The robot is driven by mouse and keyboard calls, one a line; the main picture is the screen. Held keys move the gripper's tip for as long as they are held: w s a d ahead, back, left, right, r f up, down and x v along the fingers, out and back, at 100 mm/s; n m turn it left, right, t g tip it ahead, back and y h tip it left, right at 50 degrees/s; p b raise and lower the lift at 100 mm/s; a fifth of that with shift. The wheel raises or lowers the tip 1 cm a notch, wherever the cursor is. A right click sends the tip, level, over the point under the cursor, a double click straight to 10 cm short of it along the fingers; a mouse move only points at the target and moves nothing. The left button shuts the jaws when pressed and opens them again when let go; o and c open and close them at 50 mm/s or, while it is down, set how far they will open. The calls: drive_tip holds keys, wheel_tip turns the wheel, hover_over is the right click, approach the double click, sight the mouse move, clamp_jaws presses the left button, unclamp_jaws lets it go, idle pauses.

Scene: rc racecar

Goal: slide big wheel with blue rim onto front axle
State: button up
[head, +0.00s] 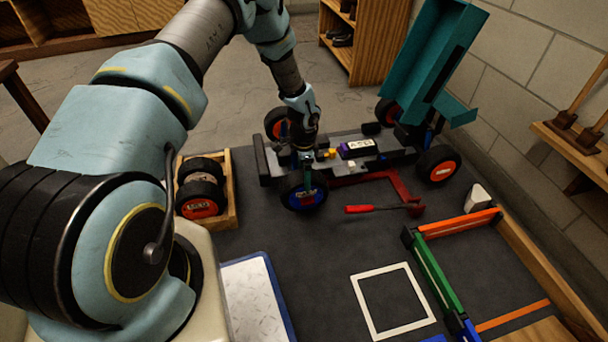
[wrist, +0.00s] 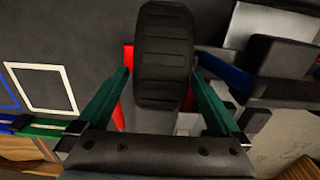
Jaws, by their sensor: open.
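The big wheel with the blue rim (head: 303,198) stands upright at the near left corner of the car chassis (head: 375,142). Its black tyre (wrist: 165,62) fills the middle of the wrist view, between my fingers. My gripper (head: 306,162) is open just above the wheel. In the wrist view its two green fingers (wrist: 160,92) stand apart on either side of the tyre, with a visible gap on each side. The front axle is hidden behind the wheel and gripper, so I cannot tell whether the wheel is on it.
A wooden crate (head: 234,213) with spare wheels stands left of the car. A red-handled tool (head: 375,208) lies in front of it. The raised teal body (head: 430,62) is behind right. Green and orange bars (head: 432,268) lie front right.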

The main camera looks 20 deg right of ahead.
wheel_tip(320, 180, up, 11)
drive_tip(key=p, duration=0.3)
drive_tip(key=shift+f, duration=0.2)
drive_tip(key=a+r+n, duration=0.8)
drive_tip(key=a+r, duration=0.9)
drive_tip(key=s+a+r+n+t, duration=0.2)
drive_tip(key=s+a+r+n, duration=0.85)
drive_tip(key=a, duration=0.35)
wheel_tip(320, 180, up, 35)
drive_tip(key=p, duration=3.5)
drive_tip(key=shift+s, duration=0.35)
drive_tip(key=shift+f, duration=0.1)
